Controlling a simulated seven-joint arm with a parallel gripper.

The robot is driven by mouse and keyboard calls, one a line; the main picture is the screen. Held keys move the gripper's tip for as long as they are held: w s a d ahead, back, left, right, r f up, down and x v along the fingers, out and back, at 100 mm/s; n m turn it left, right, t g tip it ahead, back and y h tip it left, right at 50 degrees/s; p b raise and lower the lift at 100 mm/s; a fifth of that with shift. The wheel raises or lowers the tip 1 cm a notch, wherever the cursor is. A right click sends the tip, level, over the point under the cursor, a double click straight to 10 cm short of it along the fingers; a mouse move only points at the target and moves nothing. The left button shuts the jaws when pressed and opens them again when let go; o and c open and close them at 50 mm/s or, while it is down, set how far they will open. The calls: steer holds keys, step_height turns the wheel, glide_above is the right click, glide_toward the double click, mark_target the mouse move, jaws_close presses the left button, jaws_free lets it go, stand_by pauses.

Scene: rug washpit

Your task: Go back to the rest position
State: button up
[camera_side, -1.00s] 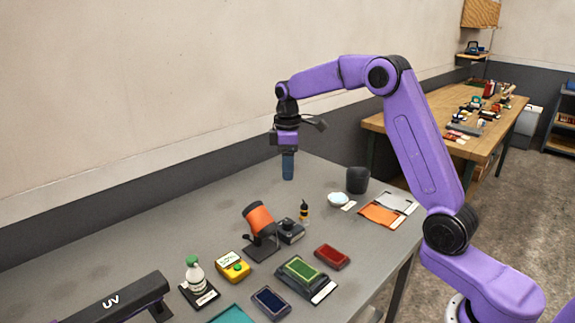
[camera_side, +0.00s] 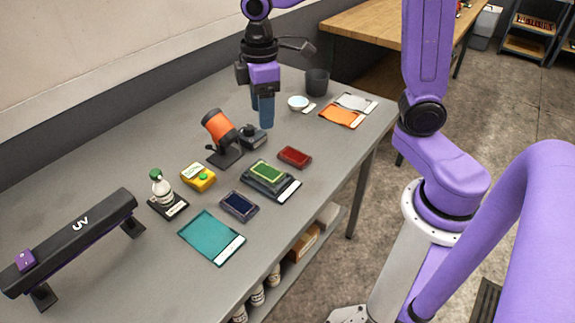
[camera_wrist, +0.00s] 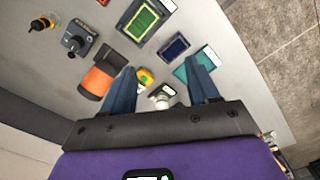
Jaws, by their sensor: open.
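My gripper (camera_side: 262,110) points down above the grey table (camera_side: 95,190), near the back of the small dark device (camera_side: 252,137). Its two blue fingers stand apart with nothing between them in the side view. The wrist view shows my gripper (camera_wrist: 162,82) with the fingers spread, and the table objects lie beyond and below them. I cannot tell the exact height of the fingertips above the table.
Near my gripper are an orange cylinder on a stand (camera_side: 219,125), a white bowl (camera_side: 298,102) and a dark cup (camera_side: 317,82).

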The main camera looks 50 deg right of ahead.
steer(key=s+d+f+n, duration=0.1)
steer(key=s, duration=1)
steer(key=s+d+f, duration=0.2)
steer(key=s, duration=0.8)
steer(key=shift+s+n, duration=0.35)
steer(key=shift+n, duration=0.05)
steer(key=shift+d, duration=0.1)
